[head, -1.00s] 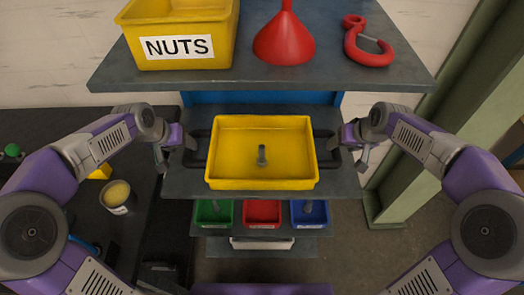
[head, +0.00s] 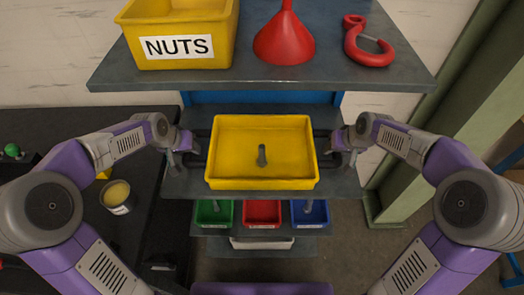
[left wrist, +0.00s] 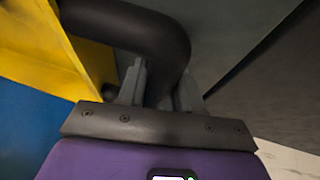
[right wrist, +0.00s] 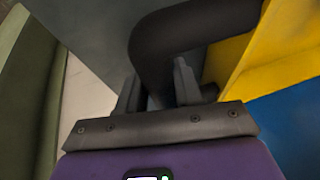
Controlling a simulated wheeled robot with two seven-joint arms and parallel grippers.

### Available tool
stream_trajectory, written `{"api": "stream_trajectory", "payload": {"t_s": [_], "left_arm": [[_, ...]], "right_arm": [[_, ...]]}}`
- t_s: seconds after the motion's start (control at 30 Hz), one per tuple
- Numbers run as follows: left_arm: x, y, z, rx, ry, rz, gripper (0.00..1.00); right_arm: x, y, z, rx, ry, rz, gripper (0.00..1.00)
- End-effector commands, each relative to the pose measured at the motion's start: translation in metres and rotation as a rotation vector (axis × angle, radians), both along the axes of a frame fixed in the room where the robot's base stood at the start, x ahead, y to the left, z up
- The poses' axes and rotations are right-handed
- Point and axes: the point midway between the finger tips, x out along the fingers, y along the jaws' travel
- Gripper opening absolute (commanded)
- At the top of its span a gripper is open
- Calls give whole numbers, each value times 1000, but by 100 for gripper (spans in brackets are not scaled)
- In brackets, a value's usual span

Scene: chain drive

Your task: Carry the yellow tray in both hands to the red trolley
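The yellow tray (head: 230,178) rests level on a grey shelf of the rack in front of me. A small grey upright part (head: 262,155) stands inside it. Black loop handles stick out at its left and right sides. My left gripper (head: 187,157) is closed around the left handle; the left wrist view shows this handle (left wrist: 150,30) between its fingers. My right gripper (head: 339,157) is closed around the right handle, and the right wrist view shows that handle (right wrist: 185,35) between the fingers. I cannot make out the red trolley in any view.
Above stand a yellow NUTS bin (head: 178,52), a red funnel (head: 284,40) and a red hook (head: 369,42). Small green (head: 213,214), red (head: 262,214) and blue (head: 310,214) bins sit below. A dark bench with a can (head: 117,197) is left; a green post (head: 430,130) is right.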

Motion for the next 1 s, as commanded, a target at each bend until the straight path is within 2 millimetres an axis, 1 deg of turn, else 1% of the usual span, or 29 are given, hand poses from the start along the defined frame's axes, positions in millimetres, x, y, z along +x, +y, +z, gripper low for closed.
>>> {"api": "stream_trajectory", "payload": {"t_s": [0.03, 0.13, 1.0], "left_arm": [[0, 0, 0, 0, 0, 0, 15], [0, 0, 0, 0, 0, 0, 0], [0, 0, 1, 0, -1, 0, 0]], "right_arm": [[0, 0, 0, 0, 0, 0, 15], [0, 0, 0, 0, 0, 0, 0], [0, 0, 1, 0, -1, 0, 0]]}}
